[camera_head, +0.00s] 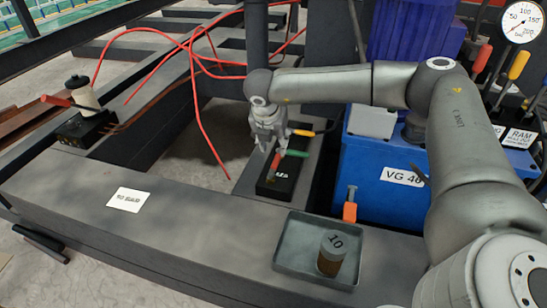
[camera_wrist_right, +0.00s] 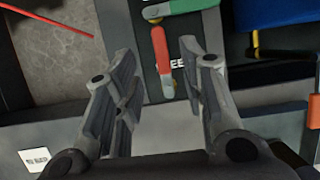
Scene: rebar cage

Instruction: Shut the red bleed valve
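The red bleed valve is a red lever handle (camera_wrist_right: 160,48) on a black block (camera_head: 283,187) with white lettering; it also shows small in the head view (camera_head: 275,160). A green lever (camera_head: 296,153) sits beside it, and it shows at the top of the wrist view (camera_wrist_right: 192,5). My right gripper (camera_head: 268,142) hangs above the block, pointing down. In the right wrist view it (camera_wrist_right: 158,65) is open, with the red lever between and beyond its fingertips. Contact cannot be told. My left gripper is not in view.
A blue unit (camera_head: 385,180) marked VG 46 stands right of the block, with a yellow-tipped lever (camera_head: 303,132) near the gripper. A grey tray (camera_head: 290,262) holding a cylinder (camera_head: 331,252) marked 10 sits in front. Red hoses (camera_head: 197,95) run behind at left.

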